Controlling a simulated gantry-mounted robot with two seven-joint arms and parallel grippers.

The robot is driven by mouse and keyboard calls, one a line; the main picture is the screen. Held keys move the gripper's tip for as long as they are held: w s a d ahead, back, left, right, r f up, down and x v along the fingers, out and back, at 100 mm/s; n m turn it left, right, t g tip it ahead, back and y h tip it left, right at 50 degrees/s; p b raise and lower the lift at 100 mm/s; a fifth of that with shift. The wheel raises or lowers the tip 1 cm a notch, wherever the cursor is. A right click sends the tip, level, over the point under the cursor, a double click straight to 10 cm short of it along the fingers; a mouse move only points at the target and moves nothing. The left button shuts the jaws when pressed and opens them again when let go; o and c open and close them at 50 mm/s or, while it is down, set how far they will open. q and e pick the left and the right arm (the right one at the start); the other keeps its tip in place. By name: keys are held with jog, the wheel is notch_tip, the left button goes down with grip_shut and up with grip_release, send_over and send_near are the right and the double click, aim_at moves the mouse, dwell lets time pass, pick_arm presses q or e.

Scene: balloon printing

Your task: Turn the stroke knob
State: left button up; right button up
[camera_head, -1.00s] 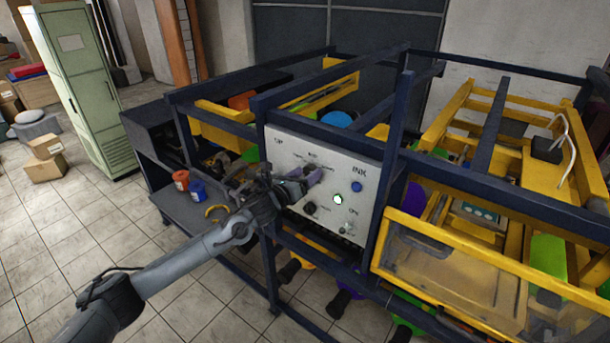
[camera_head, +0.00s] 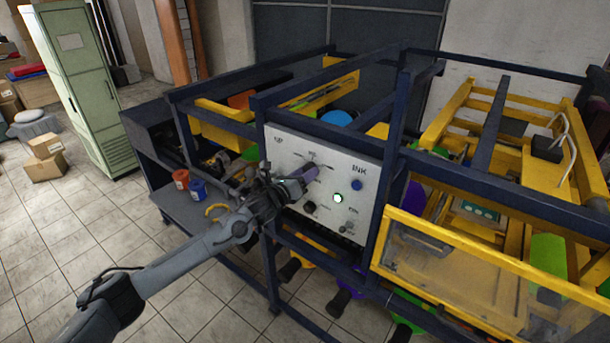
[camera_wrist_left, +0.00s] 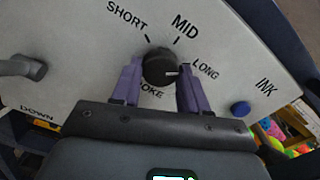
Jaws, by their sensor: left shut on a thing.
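In the head view my left gripper (camera_head: 300,182) reaches the panel from the left and hides the knob. My right gripper is not in view.
The panel also holds a blue INK button (camera_head: 357,185), a lit green button (camera_head: 338,198) and a black knob (camera_head: 309,207). A grey lever (camera_wrist_left: 20,67) sits left of the dial. Dark blue frame bars (camera_head: 385,200) border the panel. Red (camera_head: 181,179) and blue (camera_head: 198,189) pots stand on the left shelf.

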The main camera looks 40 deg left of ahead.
pick_arm(q)
jog(key=n, duration=0.7)
jog(key=n+p, duration=0.1)
jog(key=n, duration=0.7)
jog(key=n+p, duration=0.1)
jog(key=n, duration=0.7)
jog(key=shift+r, duration=0.25)
jog(key=shift+p, duration=0.3)
jog(key=o, duration=1.1)
jog(key=shift+c, duration=0.2)
jog(key=shift+s, duration=0.1)
